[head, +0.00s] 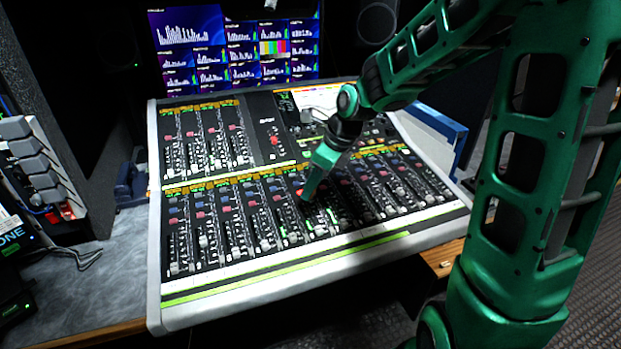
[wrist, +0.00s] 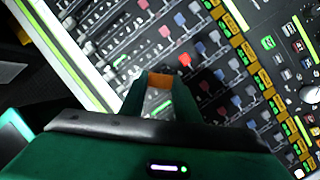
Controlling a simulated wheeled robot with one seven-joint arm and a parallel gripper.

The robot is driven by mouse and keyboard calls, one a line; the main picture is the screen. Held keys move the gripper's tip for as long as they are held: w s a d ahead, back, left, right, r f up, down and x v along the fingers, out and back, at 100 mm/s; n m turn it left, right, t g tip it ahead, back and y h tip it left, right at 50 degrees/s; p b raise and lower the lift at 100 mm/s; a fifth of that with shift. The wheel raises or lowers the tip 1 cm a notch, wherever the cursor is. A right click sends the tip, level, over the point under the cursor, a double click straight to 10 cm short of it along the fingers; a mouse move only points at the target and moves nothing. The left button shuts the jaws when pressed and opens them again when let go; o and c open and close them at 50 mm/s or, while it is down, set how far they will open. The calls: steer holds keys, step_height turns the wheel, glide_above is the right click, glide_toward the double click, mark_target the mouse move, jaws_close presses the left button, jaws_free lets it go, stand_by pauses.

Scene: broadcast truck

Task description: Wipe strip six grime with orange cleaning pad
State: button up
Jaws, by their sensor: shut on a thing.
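The orange cleaning pad (wrist: 161,82) sits between my fingertips in the wrist view. It is a small orange-red spot (head: 300,193) at my gripper's tip in the head view. My gripper (head: 307,192) is shut on the pad and points down at the lower channel strips of the mixing console (head: 300,273), near the middle of the row. I cannot tell whether the pad touches the console. The strips carry red and blue buttons, faders and orange-lit labels. I cannot make out grime or strip numbers; my gripper hides part of the strips beneath it.
Monitors (head: 235,45) stand behind the console. A dark panel with grey keys (head: 30,150) stands at the left, and a blue frame (head: 437,125) is at the console's right. Raised knobs and faders cover the panel around my gripper. The grey desk at left has bare room.

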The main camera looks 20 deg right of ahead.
steer(key=shift+r, duration=1.15)
